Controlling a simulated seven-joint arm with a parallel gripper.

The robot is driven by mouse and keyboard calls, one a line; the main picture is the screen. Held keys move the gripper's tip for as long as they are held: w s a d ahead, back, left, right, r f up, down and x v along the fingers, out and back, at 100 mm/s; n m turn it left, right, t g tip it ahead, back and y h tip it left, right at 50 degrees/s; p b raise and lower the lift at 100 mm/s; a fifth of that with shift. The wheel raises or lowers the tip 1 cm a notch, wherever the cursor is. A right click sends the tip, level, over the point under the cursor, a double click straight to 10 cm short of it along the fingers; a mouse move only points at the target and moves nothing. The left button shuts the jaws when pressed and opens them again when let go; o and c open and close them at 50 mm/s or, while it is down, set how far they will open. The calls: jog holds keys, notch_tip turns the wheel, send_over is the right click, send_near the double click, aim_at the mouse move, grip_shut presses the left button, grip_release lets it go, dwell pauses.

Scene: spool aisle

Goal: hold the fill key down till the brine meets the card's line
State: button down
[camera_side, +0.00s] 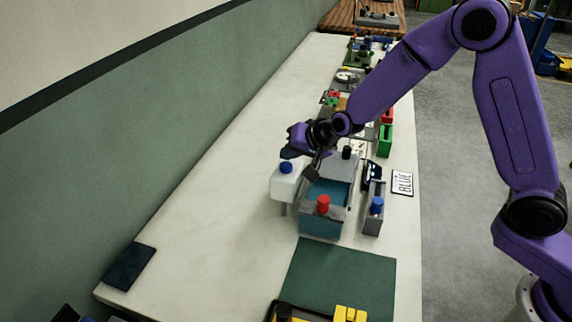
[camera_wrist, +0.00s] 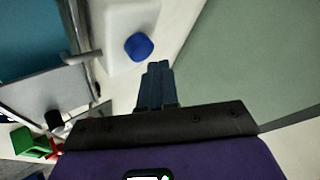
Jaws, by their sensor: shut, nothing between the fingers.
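A grey tank (camera_side: 311,222) with teal brine (camera_side: 328,191) stands mid-table in the side view; its brine also shows at the upper left in the wrist view (camera_wrist: 28,30). A red knob (camera_side: 323,204) is at its near end. A white container (camera_side: 286,187) with a blue cap (camera_side: 285,168) stands left of it; the cap shows in the wrist view (camera_wrist: 138,47). A grey block with a blue knob (camera_side: 376,206) stands right. A white card (camera_side: 402,182) seems to read "BLUE". My gripper (camera_side: 311,173) is shut and empty above the white container and tank; its fingers (camera_wrist: 156,82) look apart from the cap. I cannot tell which knob is the fill key, nor see a level line.
A black knob (camera_side: 347,152) sits on a grey panel behind the brine. Green blocks (camera_side: 385,141) and other fixtures line the table farther back. A dark green mat (camera_side: 340,278) and a dark pad (camera_side: 129,267) lie in front. The white tabletop (camera_side: 222,215) is clear at left.

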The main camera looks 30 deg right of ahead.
aim_at(290, 166)
jog(key=shift+r, duration=0.1)
jog(key=shift+r, duration=2.45)
jog(key=s+d+r+n+g, duration=0.15)
jog(key=s+n+g, duration=0.6)
jog(key=s, duration=1.25)
jog(key=s+d+n+h, duration=0.1)
jog(key=s+d+n, duration=0.4)
jog(key=s, duration=0.5)
jog(key=s+d+n+h, duration=0.1)
jog(key=s+d+n, duration=0.4)
jog(key=s+d, duration=0.5)
jog(key=shift+d+g+h, duration=0.15)
jog(key=shift+g+h, duration=0.25)
jog(key=shift+g, duration=0.05)
